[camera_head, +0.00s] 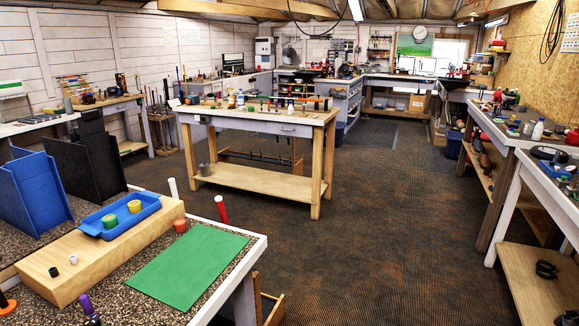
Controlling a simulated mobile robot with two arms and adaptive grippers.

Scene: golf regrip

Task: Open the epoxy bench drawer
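A workbench (250,175) with wooden legs, a pale apron and a lower shelf stands in the middle of the room. Its apron has a drawer front (288,129) with a small handle, and it looks closed. Bottles and small items stand on its top. I cannot tell from this view whether this is the epoxy bench. Neither of my grippers is in view.
A near bench with a speckled top (135,255) fills the lower left, with a green mat (187,268), a blue tray (122,217) and a wooden block. Benches (500,135) line the right wall. The dark floor (400,230) between is clear.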

